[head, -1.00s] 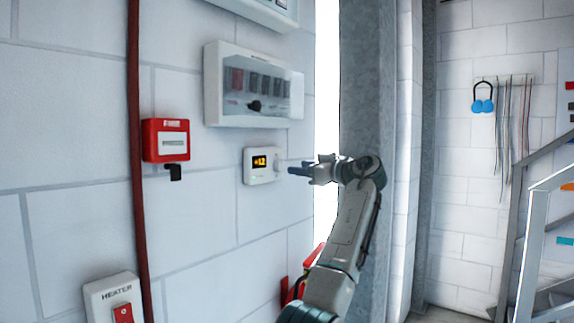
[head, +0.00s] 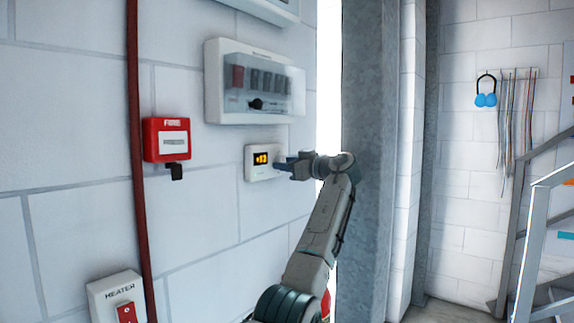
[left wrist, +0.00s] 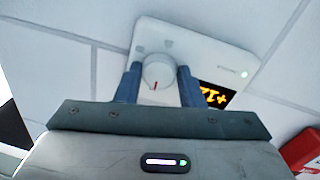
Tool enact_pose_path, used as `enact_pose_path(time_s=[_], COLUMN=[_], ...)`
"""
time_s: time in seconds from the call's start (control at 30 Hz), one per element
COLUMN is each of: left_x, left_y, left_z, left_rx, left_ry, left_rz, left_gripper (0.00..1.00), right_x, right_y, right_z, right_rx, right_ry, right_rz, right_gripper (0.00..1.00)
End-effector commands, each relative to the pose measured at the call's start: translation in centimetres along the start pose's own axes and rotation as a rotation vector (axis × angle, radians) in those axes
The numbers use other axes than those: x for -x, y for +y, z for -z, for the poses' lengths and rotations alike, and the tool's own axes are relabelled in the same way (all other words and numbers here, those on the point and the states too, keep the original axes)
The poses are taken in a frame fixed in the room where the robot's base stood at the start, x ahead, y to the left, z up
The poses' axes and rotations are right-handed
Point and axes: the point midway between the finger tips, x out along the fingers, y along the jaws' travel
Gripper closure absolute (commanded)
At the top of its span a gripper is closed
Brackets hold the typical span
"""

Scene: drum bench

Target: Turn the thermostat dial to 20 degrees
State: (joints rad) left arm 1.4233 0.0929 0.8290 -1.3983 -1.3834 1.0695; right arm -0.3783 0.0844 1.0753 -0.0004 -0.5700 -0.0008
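The white thermostat (head: 262,162) is mounted on the wall below the fuse box, with a lit orange display whose digits are small, about 12 or 13. In the left wrist view its round white dial (left wrist: 158,72) has a red mark pointing down in the picture. The display (left wrist: 214,95) is partly hidden behind a finger. My left gripper (head: 283,164) is at the thermostat's right side. In the left wrist view its two blue fingers (left wrist: 158,85) stand on either side of the dial, very close to it; contact is not clear. My right gripper is not in view.
A fuse box (head: 253,82) with a clear cover hangs just above. A red fire call point (head: 166,139) is to the left, beside a red pipe (head: 138,160). A heater switch (head: 117,300) is low left. A grey column (head: 370,150) stands right of my arm.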

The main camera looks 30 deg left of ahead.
Motion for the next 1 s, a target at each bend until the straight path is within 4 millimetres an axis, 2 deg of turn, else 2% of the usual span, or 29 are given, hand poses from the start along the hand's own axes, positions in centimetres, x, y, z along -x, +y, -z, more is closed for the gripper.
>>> enact_pose_path(time_s=[0.27, 0.57, 0.77, 1.0], left_x=[0.0, 0.0, 0.0, 0.0], left_y=[0.0, 0.1, 0.2, 0.2], left_z=[0.2, 0.5, 0.6, 0.7], left_rx=[-0.033, -0.215, -0.4, -0.627], left_ry=[-0.002, -0.016, -0.031, -0.05], left_rz=[0.0, 0.002, 0.006, 0.008], left_gripper=[0.88, 0.88, 0.88, 0.88], right_x=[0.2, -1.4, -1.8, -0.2], right_y=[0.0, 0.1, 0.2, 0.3], right_z=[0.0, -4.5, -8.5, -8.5], right_rx=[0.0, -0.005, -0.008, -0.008], right_ry=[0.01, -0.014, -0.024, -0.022], right_rz=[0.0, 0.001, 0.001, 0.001], right_gripper=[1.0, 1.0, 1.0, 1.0])
